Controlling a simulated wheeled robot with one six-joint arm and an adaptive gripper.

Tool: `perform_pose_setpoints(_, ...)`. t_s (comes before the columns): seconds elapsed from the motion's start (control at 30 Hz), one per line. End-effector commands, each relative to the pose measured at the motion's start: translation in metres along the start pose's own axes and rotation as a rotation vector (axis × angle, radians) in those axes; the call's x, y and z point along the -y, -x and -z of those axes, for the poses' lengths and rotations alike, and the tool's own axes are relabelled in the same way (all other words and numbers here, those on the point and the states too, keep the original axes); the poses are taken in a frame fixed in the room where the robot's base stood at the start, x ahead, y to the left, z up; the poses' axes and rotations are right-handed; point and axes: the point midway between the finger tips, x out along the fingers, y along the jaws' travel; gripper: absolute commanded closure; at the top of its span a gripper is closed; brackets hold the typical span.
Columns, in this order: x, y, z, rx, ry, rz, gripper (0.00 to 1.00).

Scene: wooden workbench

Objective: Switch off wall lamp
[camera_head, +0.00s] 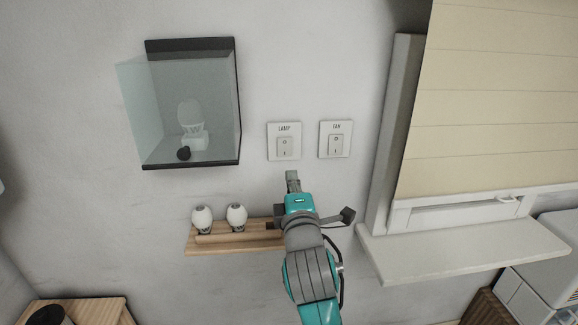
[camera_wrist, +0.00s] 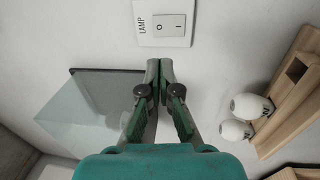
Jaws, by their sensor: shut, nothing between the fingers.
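The lamp switch (camera_head: 285,147) is a white wall plate marked LAMP with a rocker marked O and I. In the wrist view the lamp switch (camera_wrist: 163,24) is at the top, just beyond my fingertips. My gripper (camera_head: 292,176) is shut and empty, just below the lamp switch in the head view. Its fingertips (camera_wrist: 159,66) are together in the wrist view, apart from the plate in the picture. The wall lamp (camera_head: 192,125) seems to be the white bulb-shaped item inside the glass-sided wall box (camera_head: 239,100). I cannot tell whether it is lit.
A FAN switch (camera_head: 336,140) sits right of the lamp switch. A wooden shelf (camera_head: 205,246) with two white bulbs (camera_head: 236,216) is below left, partly behind my arm. A window with a blind (camera_head: 490,90) and a sill (camera_head: 460,250) is at right. The wall around the switches is clear.

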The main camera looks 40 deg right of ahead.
Motion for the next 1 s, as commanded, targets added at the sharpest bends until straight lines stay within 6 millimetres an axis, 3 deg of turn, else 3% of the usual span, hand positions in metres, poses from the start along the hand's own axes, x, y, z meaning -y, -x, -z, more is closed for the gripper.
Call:
perform_pose_setpoints(0.6, -0.001, -0.107, -0.001, 0.001, 0.0, -0.001, 1.0)
perform_pose_setpoints(0.8, 0.0, -0.126, 0.0, 0.0, 0.0, 0.0, 1.0)
perform_pose_setpoints(1.0, 0.0, -0.131, 0.0, -0.001, -0.001, 0.0, 1.0)
